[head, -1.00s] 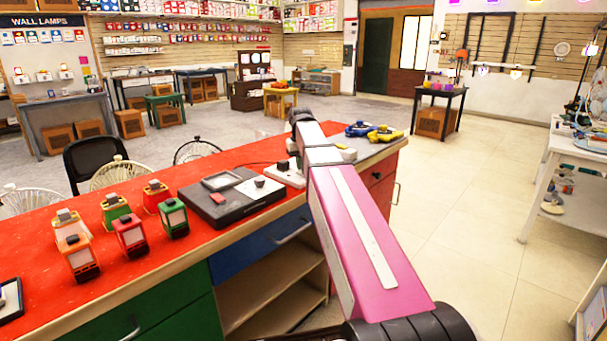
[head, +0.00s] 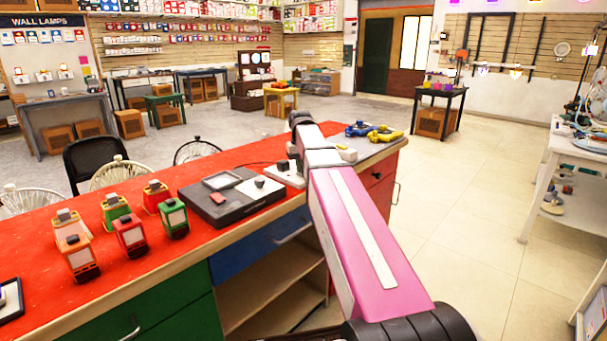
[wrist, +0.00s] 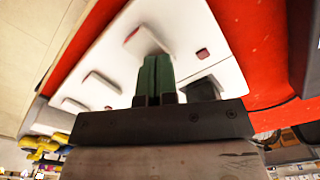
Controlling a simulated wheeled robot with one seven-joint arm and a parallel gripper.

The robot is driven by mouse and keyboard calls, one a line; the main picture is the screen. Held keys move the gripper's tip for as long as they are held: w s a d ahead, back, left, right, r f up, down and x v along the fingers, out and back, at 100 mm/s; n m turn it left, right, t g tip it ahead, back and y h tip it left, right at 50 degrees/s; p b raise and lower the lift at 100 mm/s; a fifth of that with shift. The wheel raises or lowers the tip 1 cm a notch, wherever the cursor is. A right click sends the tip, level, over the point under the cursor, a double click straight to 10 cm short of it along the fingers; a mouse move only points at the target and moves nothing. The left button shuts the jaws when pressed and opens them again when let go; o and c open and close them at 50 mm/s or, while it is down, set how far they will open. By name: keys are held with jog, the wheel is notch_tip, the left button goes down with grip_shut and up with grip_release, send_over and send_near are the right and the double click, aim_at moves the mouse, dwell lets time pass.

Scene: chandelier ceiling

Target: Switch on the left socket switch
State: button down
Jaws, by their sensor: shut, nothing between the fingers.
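The white socket board (head: 290,174) lies on the red counter, partly hidden behind my arm in the head view. In the wrist view the board (wrist: 190,30) fills the upper middle, with several raised rocker switches. One rocker switch (wrist: 150,40) with a red edge is right at my fingertips; another switch (wrist: 102,83) is to its left. A small red square (wrist: 202,53) is to the right. My gripper (wrist: 157,62) is shut and empty, its green fingertips over or against the near rocker; contact cannot be told. A dark plug-like block (wrist: 202,90) sits beside the fingers.
On the counter (head: 45,235), a dark device (head: 215,205) stands left of the board and several small lanterns (head: 130,235) further left. Yellow and blue items (head: 375,132) lie on the right end. The floor at right is open.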

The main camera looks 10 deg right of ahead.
jog(key=shift+r, duration=3.5)
